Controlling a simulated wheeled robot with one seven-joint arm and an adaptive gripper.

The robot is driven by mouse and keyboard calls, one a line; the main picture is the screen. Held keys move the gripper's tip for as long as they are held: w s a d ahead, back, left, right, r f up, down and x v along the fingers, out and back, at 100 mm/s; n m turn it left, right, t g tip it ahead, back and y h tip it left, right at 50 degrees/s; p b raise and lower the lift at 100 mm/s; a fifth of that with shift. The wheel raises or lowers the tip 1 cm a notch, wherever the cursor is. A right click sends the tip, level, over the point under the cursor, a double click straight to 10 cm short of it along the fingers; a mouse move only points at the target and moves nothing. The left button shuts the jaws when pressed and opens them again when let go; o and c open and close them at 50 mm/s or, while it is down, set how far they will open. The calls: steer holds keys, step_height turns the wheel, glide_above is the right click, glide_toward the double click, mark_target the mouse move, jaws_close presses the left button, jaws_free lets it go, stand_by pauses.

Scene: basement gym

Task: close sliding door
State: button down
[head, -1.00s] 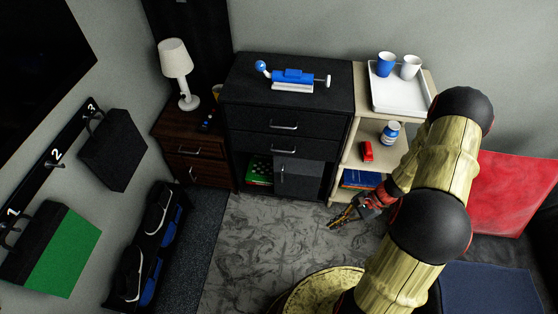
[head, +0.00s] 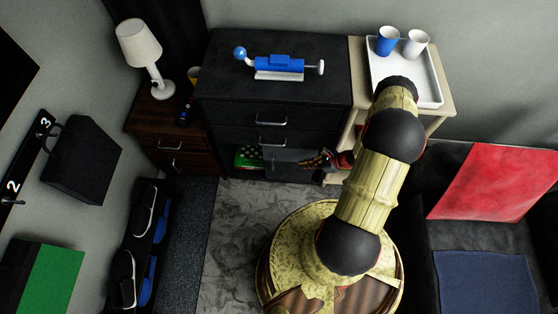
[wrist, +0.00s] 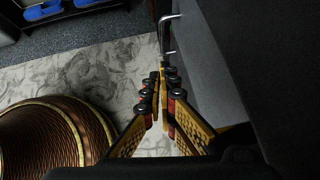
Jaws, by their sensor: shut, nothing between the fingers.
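The black cabinet (head: 225,88) has a grey sliding door (head: 285,172) low down, standing on the right side of its opening. The left part of the opening is uncovered and shows a green item (head: 248,156). My gripper (head: 306,163) is low in front of the door, reaching in from the right with its fingers pointing left. In the wrist view, the fingertips (wrist: 160,72) are together and empty, beside the grey door face (wrist: 195,75). The silver door handle (wrist: 164,34) is just beyond the tips; contact is unclear.
A beige shelf (head: 440,98) with a white tray (head: 435,90) and cups stands right of the cabinet. A wooden nightstand (head: 150,118) with a lamp (head: 138,42) stands left. A dark sofa (head: 425,235) is at right. The patterned rug (head: 240,225) in front is clear.

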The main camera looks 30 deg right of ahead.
steer(key=w+a+r+b+x, duration=0.1)
steer(key=b+x, duration=0.3)
steer(key=x, duration=0.9)
steer(key=shift+r, duration=0.5)
steer(key=shift+w, duration=0.15)
steer(key=w+a+b, duration=0.1)
steer(key=w+a, duration=0.6)
steer(key=a, duration=0.3)
steer(key=shift+a+b, duration=0.35)
